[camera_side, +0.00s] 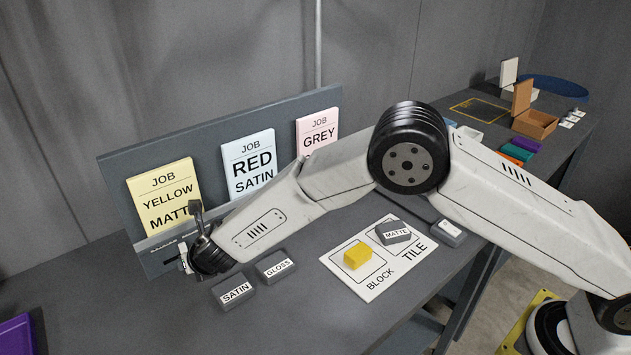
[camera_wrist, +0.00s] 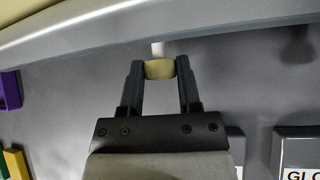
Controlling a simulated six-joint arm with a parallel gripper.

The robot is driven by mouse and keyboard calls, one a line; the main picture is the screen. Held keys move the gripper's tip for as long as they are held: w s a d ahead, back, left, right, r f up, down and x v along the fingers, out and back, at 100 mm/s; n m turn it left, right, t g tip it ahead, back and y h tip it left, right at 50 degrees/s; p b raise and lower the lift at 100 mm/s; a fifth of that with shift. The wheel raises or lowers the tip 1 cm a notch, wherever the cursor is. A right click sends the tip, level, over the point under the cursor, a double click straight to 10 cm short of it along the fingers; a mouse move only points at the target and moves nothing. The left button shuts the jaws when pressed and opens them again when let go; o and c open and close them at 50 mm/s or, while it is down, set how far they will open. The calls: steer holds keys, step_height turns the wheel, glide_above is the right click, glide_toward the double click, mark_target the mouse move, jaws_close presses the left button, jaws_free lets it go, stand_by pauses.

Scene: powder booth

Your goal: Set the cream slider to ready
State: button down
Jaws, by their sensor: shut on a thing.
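The cream slider's knob (camera_wrist: 160,69) is between my fingertips in the wrist view, with a short pale stem (camera_wrist: 158,48) beyond it, near the foot of the board. My gripper (camera_wrist: 160,72) is shut on this knob, one finger on each side. In the side view my gripper is at the lower left end of the board, below the yellow matt card, and my wrist hides most of the slider. I cannot read any setting mark for the slider in either view.
The board (camera_side: 112,178) carries a yellow card (camera_side: 163,190), a blue card (camera_side: 249,163) and a pink card (camera_side: 317,130). SATIN (camera_side: 234,291) and GLOSS (camera_side: 275,267) blocks lie close to my wrist. A white tile board (camera_side: 370,291) holds a yellow block (camera_side: 357,256) and MATTE block (camera_side: 393,233).

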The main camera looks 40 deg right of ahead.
steer(key=shift+d, duration=2.2)
steer(key=shift+c, duration=1.4)
jaws_free()
steer(key=shift+d, duration=0.1)
steer(key=shift+s+r, duration=0.1)
steer(key=shift+s+r, duration=0.1)
steer(key=shift+r, duration=0.05)
steer(key=a+v, duration=0.1)
steer(key=v, duration=0.6)
steer(key=shift+d, duration=0.45)
steer(key=shift+s, duration=0.1)
